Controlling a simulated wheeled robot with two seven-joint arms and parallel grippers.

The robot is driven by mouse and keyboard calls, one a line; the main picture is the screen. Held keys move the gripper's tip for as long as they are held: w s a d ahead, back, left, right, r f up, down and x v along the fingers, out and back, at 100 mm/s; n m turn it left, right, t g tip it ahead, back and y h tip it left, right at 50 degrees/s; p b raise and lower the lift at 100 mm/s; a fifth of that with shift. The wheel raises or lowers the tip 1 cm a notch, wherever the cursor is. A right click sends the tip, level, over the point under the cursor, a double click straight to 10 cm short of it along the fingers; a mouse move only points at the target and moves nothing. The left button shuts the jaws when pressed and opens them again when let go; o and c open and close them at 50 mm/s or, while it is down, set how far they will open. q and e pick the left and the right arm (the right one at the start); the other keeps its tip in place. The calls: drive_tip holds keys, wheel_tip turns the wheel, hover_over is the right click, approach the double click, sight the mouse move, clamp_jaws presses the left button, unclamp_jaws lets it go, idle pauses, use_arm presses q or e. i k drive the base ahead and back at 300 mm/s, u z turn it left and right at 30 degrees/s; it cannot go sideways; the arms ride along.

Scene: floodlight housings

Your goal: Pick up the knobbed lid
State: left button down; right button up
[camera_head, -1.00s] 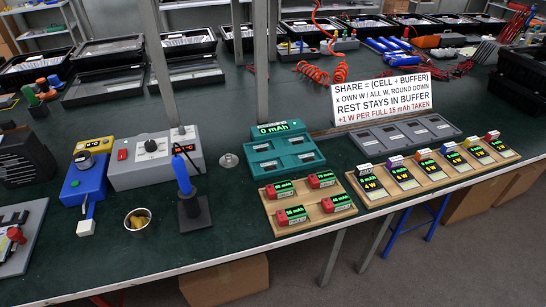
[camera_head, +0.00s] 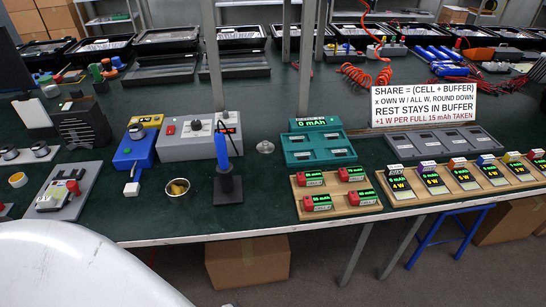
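A small grey disc with a little knob on top, which looks like the knobbed lid (camera_head: 265,147), lies on the dark green bench. It sits between the grey box with a black dial (camera_head: 200,139) and the teal tray marked 0 mAh (camera_head: 296,145). It lies flat, with nothing on it. Neither my left nor my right gripper is in view. A large white rounded part, probably my own arm or body, fills the lower left corner.
A blue-handled tool stands upright in a black holder (camera_head: 228,189) in front of the lid. A small metal cup (camera_head: 178,189) is left of it. A wooden tray of red-and-green cells (camera_head: 335,210) is to the right. Bare bench surrounds the lid.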

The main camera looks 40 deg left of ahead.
sight(264, 148)
drive_tip(key=k, duration=0.25)
drive_tip(key=u, duration=1.15)
